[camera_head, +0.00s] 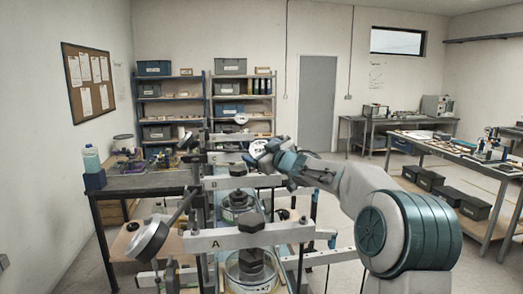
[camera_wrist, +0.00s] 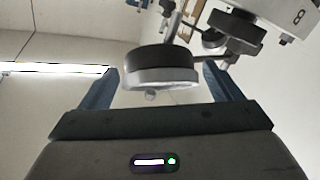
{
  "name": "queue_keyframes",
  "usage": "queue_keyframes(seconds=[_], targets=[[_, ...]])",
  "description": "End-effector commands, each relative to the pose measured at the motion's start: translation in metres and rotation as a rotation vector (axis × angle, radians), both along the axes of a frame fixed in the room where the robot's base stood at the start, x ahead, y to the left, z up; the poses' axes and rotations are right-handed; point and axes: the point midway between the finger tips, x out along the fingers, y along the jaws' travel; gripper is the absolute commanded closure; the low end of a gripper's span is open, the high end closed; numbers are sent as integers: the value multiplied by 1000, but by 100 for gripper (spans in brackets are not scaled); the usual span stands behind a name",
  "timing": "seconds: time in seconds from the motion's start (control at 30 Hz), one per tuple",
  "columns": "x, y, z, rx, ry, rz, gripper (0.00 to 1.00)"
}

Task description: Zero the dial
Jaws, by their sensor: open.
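Lever frames stand in a row in the head view, with the front beam (camera_head: 247,237) marked A and another beam (camera_head: 240,182) behind it. A drum with a pale face (camera_head: 150,240) hangs at the end of the front frame's lever. A small round pale face (camera_head: 258,148) shows beside my gripper (camera_head: 266,158) at the row's right. In the wrist view my gripper (camera_wrist: 160,88) is open, and a black drum with a pale rim (camera_wrist: 160,65) lies between or just beyond the fingers; contact cannot be told. Which part is the dial, and its reading, cannot be made out.
Another dark drum (camera_wrist: 238,28) and a marked light block (camera_wrist: 285,12) are beyond in the wrist view. A dark table (camera_head: 150,182) stands left of the frames, shelves (camera_head: 168,105) behind, and a workbench (camera_head: 465,152) at right. Floor shows between the frames and workbench.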

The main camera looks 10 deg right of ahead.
Motion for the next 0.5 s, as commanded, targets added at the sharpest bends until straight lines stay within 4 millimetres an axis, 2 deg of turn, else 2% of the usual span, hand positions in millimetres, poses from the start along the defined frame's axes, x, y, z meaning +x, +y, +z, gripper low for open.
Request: queue_keyframes(seconds=[0.23,0.27,0.4,0.5], targets=[[1,0,0,0,0,0,15],[0,0,0,0,0,0,20],[0,0,0,0,0,0,59],[0,0,0,0,0,0,60]])
